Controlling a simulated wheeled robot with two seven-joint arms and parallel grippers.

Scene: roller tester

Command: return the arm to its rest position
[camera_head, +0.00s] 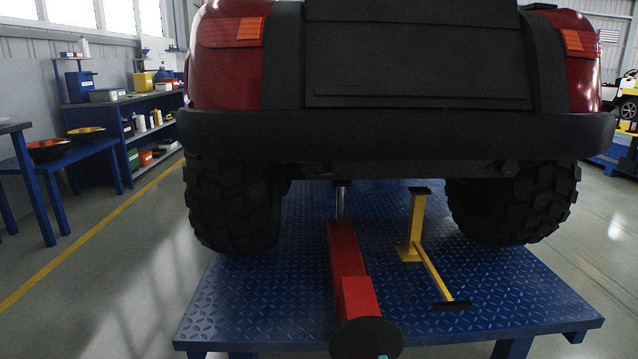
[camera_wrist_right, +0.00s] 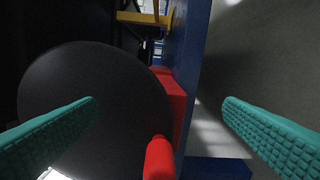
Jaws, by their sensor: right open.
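My right gripper (camera_wrist_right: 159,100) is open in the right wrist view, its two teal fingers wide apart. A large black disc (camera_wrist_right: 95,85) fills the left of that view, partly behind the left finger. A red cylindrical knob or handle (camera_wrist_right: 160,158) shows at its lower right edge, between the fingers and apart from both. In the head view, the disc (camera_head: 366,338) is at the near end of a red jack (camera_head: 347,258). A small teal bit (camera_head: 383,356) shows at the bottom edge, probably my right fingertip. My left gripper is not in view.
A red vehicle with a dark bumper (camera_head: 400,132) and large tyres (camera_head: 235,205) stands over a blue diamond-plate platform (camera_head: 250,305). A yellow stand (camera_head: 416,225) is right of the jack. Blue shelves and a table (camera_head: 90,160) are at the left; floor beside them is clear.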

